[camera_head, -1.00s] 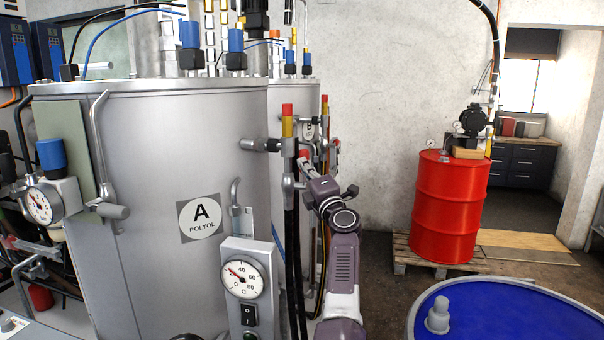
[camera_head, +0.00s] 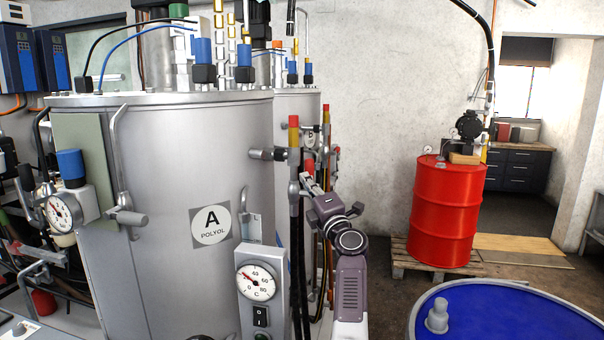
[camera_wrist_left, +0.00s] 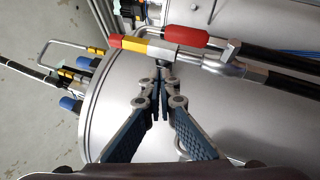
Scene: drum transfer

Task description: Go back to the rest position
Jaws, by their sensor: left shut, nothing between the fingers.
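My left gripper (camera_head: 305,182) is in front of the tank's valve pipe in the head view. In the left wrist view its blue-padded fingers (camera_wrist_left: 160,93) come together at the tips, shut with nothing between them. A valve with a red and yellow end (camera_head: 293,135) stands upright on the grey tank marked A POLYOL (camera_head: 160,160). In the left wrist view this red and yellow end (camera_wrist_left: 140,46) lies just beyond the fingertips; I cannot tell whether they touch. My right gripper is not in view.
A control box with a round dial (camera_head: 257,283) stands low before the tank. A blue-topped drum (camera_head: 505,318) is at the front right. A red drum (camera_head: 446,210) stands on a wooden pallet (camera_head: 405,255) behind. Open floor lies between the tank and the pallet.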

